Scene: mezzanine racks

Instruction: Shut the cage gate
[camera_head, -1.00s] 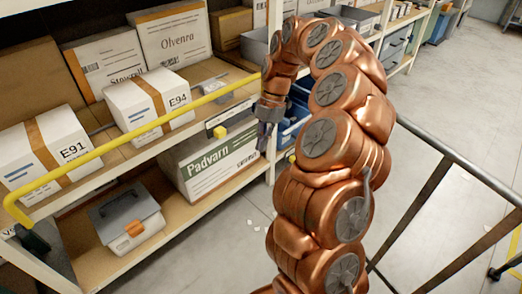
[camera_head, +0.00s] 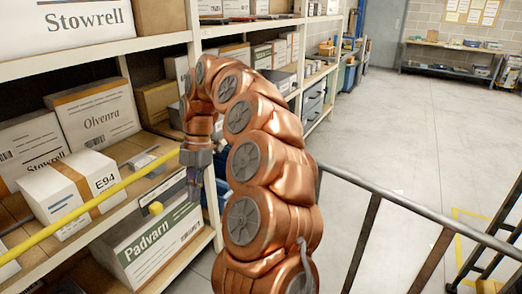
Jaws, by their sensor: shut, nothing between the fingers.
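No mesh cage gate shows clearly in the head view. A grey tubular frame (camera_head: 396,202) with slanting bars stands to the right of my arm; I cannot tell whether it is part of the gate. My gripper (camera_head: 194,185) points down in front of the shelf, left of my arm, well apart from the grey frame. Its fingers are small and dark, shut with nothing held. My copper arm covers part of the shelving and the near end of the frame.
A yellow bar (camera_head: 100,203) runs along the shelf front at the left. White boxes stand behind it, one marked E94 (camera_head: 68,193), and a Padvarn box (camera_head: 150,247) is below. Open concrete floor (camera_head: 395,125) lies beyond the frame. A dark ladder-like frame (camera_head: 490,245) is at lower right.

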